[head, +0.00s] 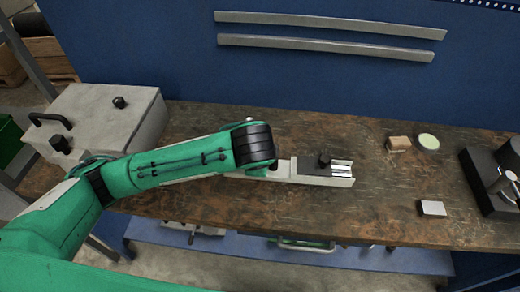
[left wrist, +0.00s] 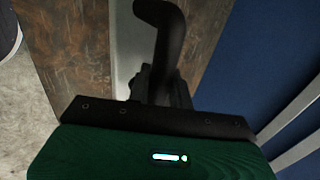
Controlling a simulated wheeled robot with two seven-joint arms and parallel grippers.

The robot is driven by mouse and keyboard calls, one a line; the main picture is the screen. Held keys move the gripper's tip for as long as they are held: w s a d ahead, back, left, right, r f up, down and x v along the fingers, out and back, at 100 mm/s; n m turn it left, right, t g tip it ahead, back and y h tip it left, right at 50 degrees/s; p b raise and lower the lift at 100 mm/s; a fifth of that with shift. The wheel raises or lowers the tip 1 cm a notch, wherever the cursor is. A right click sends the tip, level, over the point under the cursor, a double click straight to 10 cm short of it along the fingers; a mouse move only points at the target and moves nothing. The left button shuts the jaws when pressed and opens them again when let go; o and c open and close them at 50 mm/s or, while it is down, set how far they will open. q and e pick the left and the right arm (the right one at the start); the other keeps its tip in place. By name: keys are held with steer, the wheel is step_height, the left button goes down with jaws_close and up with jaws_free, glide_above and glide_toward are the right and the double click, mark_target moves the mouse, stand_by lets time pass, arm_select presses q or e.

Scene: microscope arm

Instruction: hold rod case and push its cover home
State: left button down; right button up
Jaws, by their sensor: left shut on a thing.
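The rod case (head: 318,181) is a long, narrow, light grey box lying along the middle of the workbench. Its dark sliding cover (head: 312,168) carries a black knob (head: 325,160). Bright metal rods (head: 342,169) show uncovered at the case's right end. My left gripper (head: 270,168) is at the left part of the case, left of the cover, and is shut on the case. Its fingertips are mostly hidden by my wrist. In the left wrist view, my dark fingers (left wrist: 165,85) stand over a pale strip of the case (left wrist: 124,50). My right gripper is not in view.
The wooden workbench (head: 230,226) is clear in front of the case. A grey box with a black handle (head: 100,115) stands at left. A brown block (head: 398,144), a pale green disc (head: 428,141) and a small white-topped block (head: 432,208) lie right, beside a dark device (head: 485,180).

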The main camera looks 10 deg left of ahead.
arm_select(q)
steer(key=shift+f+b, duration=1)
steer(key=shift+f, duration=2.5)
steer(key=shift+f, duration=0.6)
